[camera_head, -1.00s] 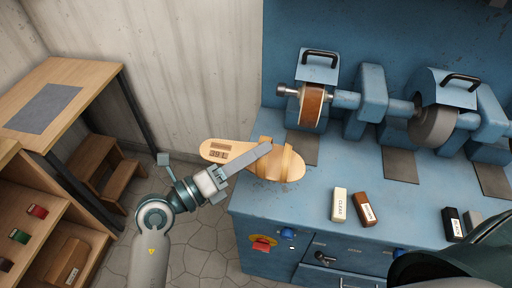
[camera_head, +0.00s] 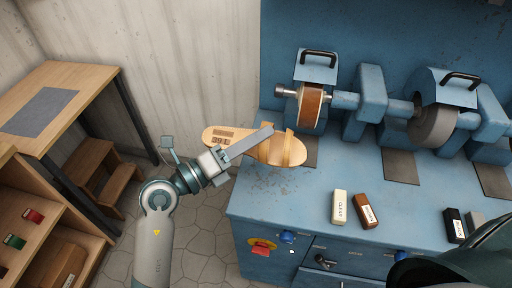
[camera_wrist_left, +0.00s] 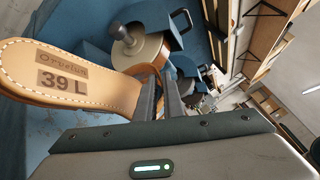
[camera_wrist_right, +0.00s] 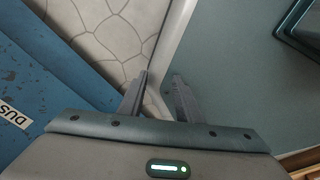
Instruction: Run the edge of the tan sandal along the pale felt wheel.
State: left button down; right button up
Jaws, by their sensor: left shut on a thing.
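The tan sandal (camera_head: 228,136) is held level above the left front part of the blue bench, just in front of the leftmost wheel. My left gripper (camera_head: 262,136) is shut on it across its strap area. In the left wrist view, its insole (camera_wrist_left: 60,75) reads "39 L". The leftmost wheel (camera_head: 311,104) has a brown rim; a dark grey wheel (camera_head: 433,126) is further right. I cannot make out a clearly pale felt wheel. My right gripper (camera_wrist_right: 160,85) is open and empty in the right wrist view.
A cream block (camera_head: 340,207) and a brown block (camera_head: 366,211) lie on the bench, with a black block (camera_head: 453,225) at right. Guards with black handles (camera_head: 319,56) stand over the wheels. A wooden table (camera_head: 88,90) and shelves are at left.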

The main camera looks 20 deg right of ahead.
pick_arm(q)
jog(key=shift+w+d, duration=0.2)
jog(key=shift+w, duration=0.15)
jog(key=shift+w+d+r, duration=0.1)
jog(key=shift+w+r, duration=0.05)
jog(key=shift+w+d+r+b, duration=0.15)
jog(key=shift+w+d+b, duration=0.2)
jog(key=shift+w, duration=0.15)
pick_arm(e)
jog(key=shift+t, duration=0.5)
jog(key=w, duration=0.1)
jog(key=w+a, duration=0.1)
jog(key=w, duration=0.1)
jog(key=shift+w+a, duration=0.3)
jog(key=shift+w, duration=0.05)
jog(key=shift+s+d, duration=0.1)
jog(key=shift+s, duration=0.05)
pick_arm(q)
jog(key=shift+w+r, duration=0.1)
pick_arm(e)
jog(key=shift+r, duration=0.1)
pick_arm(q)
jog(key=shift+w+d+p, duration=0.2)
jog(key=shift+w+p, duration=0.05)
jog(key=shift+p, duration=0.15)
pick_arm(e)
jog(key=shift+r, duration=0.2)
